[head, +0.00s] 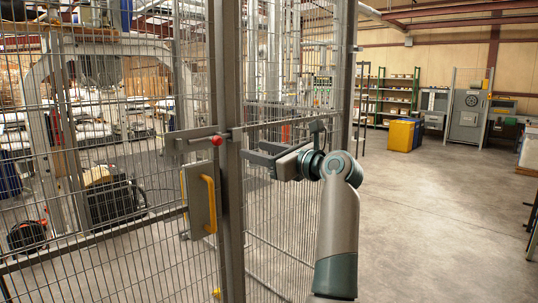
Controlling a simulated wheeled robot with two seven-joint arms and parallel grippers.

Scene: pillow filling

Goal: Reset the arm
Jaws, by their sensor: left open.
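My left gripper (262,152) is near the middle of the head view, with its dark fingers pointing left. It is open, and nothing shows between the fingers. My left arm (338,225), grey with dark teal joints, rises from the bottom of the view and bends left at the wrist. The gripper shows in front of the wire mesh fence (110,250); I cannot tell how far apart they are. My right gripper is not in view. No pillow or filling shows.
A metal fence post (228,75) with a latch bar and a yellow handle (209,204) stands left of the gripper. Yellow bins (399,136), a shelf and a grey cabinet (467,115) stand far back right. The concrete floor (440,225) at right looks clear.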

